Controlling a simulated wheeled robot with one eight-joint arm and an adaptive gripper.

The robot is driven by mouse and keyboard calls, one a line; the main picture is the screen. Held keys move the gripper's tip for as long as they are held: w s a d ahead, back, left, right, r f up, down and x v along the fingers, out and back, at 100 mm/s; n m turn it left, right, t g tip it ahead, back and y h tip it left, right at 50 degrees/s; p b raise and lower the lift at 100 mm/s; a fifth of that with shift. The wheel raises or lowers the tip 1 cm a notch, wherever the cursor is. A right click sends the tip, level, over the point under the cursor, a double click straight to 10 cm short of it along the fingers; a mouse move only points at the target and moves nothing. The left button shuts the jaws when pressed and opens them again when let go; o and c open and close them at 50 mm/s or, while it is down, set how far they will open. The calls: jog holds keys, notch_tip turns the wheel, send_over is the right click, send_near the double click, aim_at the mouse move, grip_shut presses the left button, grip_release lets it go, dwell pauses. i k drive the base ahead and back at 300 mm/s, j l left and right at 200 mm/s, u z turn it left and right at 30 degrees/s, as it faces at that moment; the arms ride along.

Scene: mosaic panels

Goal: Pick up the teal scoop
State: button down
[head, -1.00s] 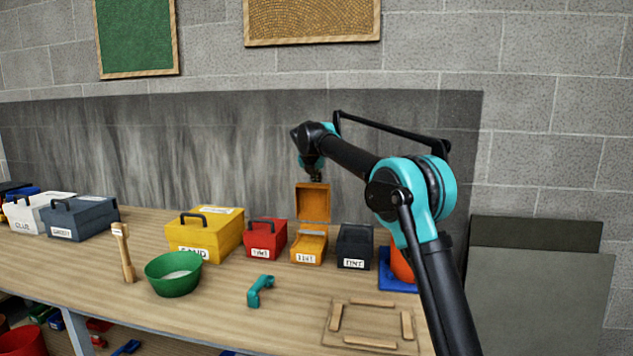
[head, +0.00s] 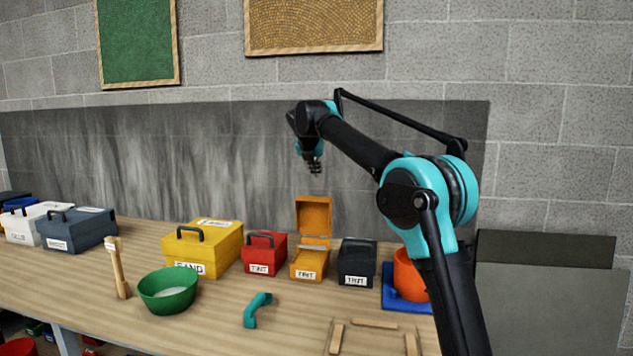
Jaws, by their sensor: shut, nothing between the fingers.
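The teal scoop (head: 256,309) lies on the wooden bench, right of the green bowl and in front of the red tint box. My gripper (head: 315,171) is up in the air above the open orange tint box (head: 309,264), well above and behind the scoop. It is shut and empty, pointing down. The scoop is apart from my gripper and nothing covers it.
A green bowl (head: 168,292), a wooden tool (head: 117,268), a yellow sand box (head: 202,248), a red tint box (head: 264,254) and a dark tint box (head: 356,264) stand nearby. An orange pot (head: 409,275) sits at right. A wooden frame (head: 374,324) lies at the front right.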

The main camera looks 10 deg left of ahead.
aim_at(262, 299)
jog(key=k+j, duration=0.1)
jog(key=k, duration=0.9)
